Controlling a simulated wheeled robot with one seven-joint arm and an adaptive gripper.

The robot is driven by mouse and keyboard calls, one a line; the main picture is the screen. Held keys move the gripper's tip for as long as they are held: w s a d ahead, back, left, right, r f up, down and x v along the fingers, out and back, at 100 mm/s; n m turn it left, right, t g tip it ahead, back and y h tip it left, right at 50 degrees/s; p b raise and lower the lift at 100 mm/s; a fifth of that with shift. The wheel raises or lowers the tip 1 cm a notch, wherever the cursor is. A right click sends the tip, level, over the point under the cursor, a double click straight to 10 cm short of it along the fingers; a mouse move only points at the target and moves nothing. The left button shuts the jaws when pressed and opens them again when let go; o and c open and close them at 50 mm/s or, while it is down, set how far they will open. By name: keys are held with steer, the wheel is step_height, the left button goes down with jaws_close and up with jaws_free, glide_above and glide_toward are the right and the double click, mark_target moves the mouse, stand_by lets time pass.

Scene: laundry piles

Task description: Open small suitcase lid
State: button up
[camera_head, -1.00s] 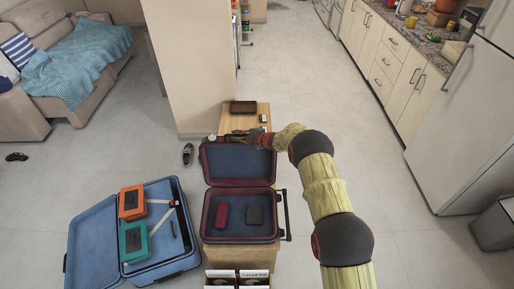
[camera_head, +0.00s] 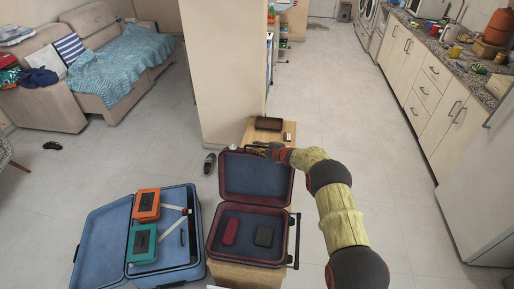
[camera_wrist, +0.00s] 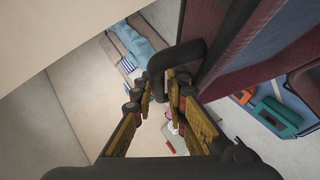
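The small suitcase (camera_head: 212,238) is dark red with a blue lining and sits on a wooden bench. Its lid (camera_head: 256,177) stands raised at the back, roughly upright, with the inside facing me. My gripper (camera_head: 256,148) is at the lid's top edge, on its far side. In the wrist view my gripper (camera_wrist: 160,95) has its fingers on both sides of a black handle (camera_wrist: 181,54), which seems held between the pads. The lid's red side (camera_wrist: 240,62) is close on the right there. A red item (camera_head: 230,231) and a dark item (camera_head: 264,236) lie in the suitcase base.
A larger blue suitcase (camera_head: 98,246) lies open on the floor at left, with an orange box (camera_head: 146,204) and a teal box (camera_head: 142,243). A wall pillar (camera_head: 222,70) stands behind the bench (camera_head: 258,133), which bears a brown tray (camera_head: 268,124). The floor right of my arm is clear.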

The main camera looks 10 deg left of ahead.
steer(key=o, duration=0.3)
steer(key=shift+r, duration=0.1)
steer(key=v, duration=1.2)
stand_by(0.5)
